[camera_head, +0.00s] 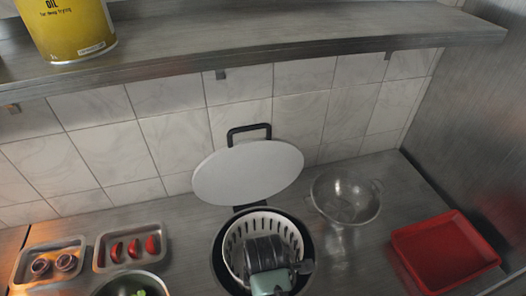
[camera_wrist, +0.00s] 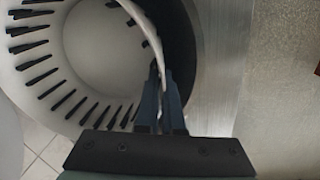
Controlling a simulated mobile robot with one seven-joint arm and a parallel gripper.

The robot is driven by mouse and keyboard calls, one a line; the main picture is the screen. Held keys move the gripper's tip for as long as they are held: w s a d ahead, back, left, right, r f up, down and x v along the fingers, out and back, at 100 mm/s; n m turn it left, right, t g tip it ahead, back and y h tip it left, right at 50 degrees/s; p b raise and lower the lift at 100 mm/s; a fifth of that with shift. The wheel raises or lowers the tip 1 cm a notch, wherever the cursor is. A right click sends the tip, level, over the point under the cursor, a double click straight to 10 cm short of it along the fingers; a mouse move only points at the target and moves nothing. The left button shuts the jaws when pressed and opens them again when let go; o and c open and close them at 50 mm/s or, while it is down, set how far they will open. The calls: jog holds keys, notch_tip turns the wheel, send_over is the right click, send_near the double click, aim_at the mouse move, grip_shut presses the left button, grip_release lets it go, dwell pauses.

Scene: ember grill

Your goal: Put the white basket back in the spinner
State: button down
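The white slotted basket (camera_head: 291,230) appears within the outline of the dark spinner bowl (camera_head: 217,262) in the head view. I cannot tell whether it rests on the bottom or hangs a little above it. The spinner's white oval lid (camera_head: 248,172) stands open behind, with a black handle on top. My gripper (camera_head: 265,248) is over the basket and hides part of it. In the wrist view my gripper (camera_wrist: 162,95) is shut on the rim of the basket (camera_wrist: 62,55), one finger on each side of the wall. The dark bowl wall (camera_wrist: 184,45) shows right of the rim.
A metal colander (camera_head: 345,197) stands right of the spinner, and a red tray (camera_head: 444,253) lies farther right. Two small metal trays (camera_head: 131,247) (camera_head: 48,268) with food and a bowl (camera_head: 130,284) are at left. A steel shelf (camera_head: 270,45) with a yellow oil tin (camera_head: 68,28) overhangs the counter.

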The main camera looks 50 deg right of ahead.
jog(key=f, duration=0.4)
jog(key=shift+s+p, duration=0.2)
jog(key=shift+p, duration=0.1)
jog(key=shift+w+f, duration=0.15)
jog(key=shift+f, duration=0.25)
jog(key=c, duration=1.3)
grip_release()
